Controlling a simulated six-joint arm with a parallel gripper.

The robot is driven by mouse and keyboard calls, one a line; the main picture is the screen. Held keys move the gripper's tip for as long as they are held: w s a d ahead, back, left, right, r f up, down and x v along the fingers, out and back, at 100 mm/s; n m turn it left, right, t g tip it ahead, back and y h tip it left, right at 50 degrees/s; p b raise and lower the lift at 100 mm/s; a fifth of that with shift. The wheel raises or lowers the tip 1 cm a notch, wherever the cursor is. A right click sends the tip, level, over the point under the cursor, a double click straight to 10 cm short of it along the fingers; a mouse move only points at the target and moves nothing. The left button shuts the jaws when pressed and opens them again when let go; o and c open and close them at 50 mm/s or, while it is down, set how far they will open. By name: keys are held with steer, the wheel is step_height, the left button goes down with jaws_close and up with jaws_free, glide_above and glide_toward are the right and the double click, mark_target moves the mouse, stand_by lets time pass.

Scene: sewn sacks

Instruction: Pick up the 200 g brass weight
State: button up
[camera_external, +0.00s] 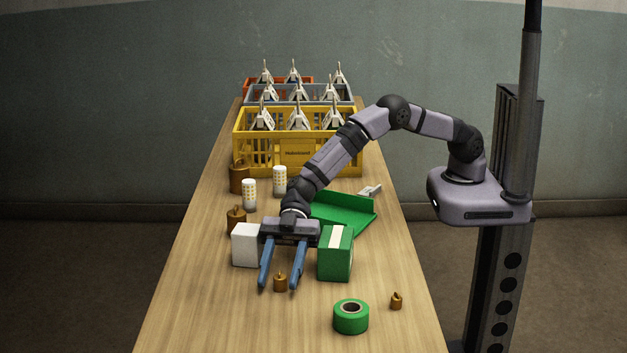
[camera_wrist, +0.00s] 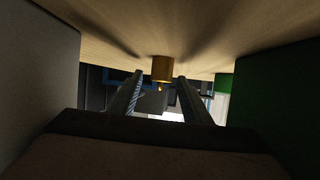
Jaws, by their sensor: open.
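Several brass weights of different sizes stand on the table, and no mass marking is readable. A small brass weight (camera_external: 280,283) stands between the fingertips of my gripper (camera_external: 279,287), which is open and points toward the front of the table. In the wrist view, that weight (camera_wrist: 161,68) shows between and just beyond the two fingers (camera_wrist: 159,78), with a gap visible on each side. A smaller brass weight (camera_external: 397,301) stands to the right. A larger one (camera_external: 236,222) is at the left behind the white box, and the largest (camera_external: 238,178) is farther back by the yellow crate.
A white box (camera_external: 245,246) and a green box with a pale stripe (camera_external: 336,256) closely flank my gripper. A green tape roll (camera_external: 351,317) lies in front right. Behind are two white patterned cylinders (camera_external: 249,194), a green tray (camera_external: 345,214) and crates (camera_external: 298,153) of sacks. The front left is clear.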

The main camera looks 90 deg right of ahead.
steer(key=shift+a+f, duration=0.1)
steer(key=shift+a, duration=0.15)
steer(key=shift+c, duration=0.4)
jaws_close()
step_height(320, 180, up, 10)
steer(key=shift+r+p, duration=0.15)
steer(key=shift+p, duration=0.55)
